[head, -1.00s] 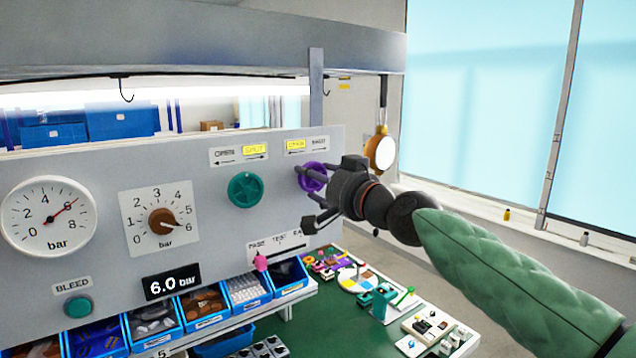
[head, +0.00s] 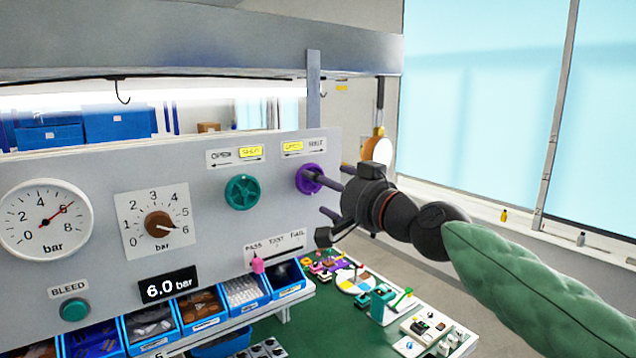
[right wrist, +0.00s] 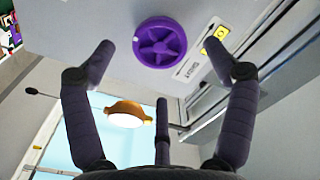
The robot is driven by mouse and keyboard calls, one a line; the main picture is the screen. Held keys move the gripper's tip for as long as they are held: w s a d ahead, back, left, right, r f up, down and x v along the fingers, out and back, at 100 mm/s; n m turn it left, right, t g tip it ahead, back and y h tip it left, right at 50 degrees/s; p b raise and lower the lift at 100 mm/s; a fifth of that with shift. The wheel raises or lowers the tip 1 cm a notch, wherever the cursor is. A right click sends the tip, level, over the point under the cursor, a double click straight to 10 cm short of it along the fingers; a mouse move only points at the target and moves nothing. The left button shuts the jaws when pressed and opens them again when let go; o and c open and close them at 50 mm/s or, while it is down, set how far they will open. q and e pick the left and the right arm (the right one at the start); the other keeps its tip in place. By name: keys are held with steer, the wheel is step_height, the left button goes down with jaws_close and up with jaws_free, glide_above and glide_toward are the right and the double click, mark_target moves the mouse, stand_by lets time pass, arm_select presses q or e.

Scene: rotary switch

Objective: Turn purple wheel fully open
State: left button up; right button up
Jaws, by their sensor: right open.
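The purple wheel (head: 311,179) is mounted on the right end of the grey panel. In the head view a finger of my right gripper (head: 334,198) overlaps its right edge. Above it a label (head: 304,146) reads OPEN, lit yellow, and SHUT. In the right wrist view the wheel (right wrist: 160,42) shows whole, with spokes, ahead of the spread fingers of my right gripper (right wrist: 158,62). The gripper is open and empty, and the wheel looks apart from the fingers. My left gripper is not in view.
A teal wheel (head: 242,192) sits left of the purple one, with a brown knob (head: 158,224) and a gauge (head: 46,219) further left. A slider with a pink handle (head: 257,264) is below. Blue bins (head: 245,292) and a green bench (head: 330,325) lie under the panel.

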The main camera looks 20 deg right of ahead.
steer(key=v, duration=0.7)
steer(key=shift+s, duration=0.3)
steer(key=shift+d, duration=0.1)
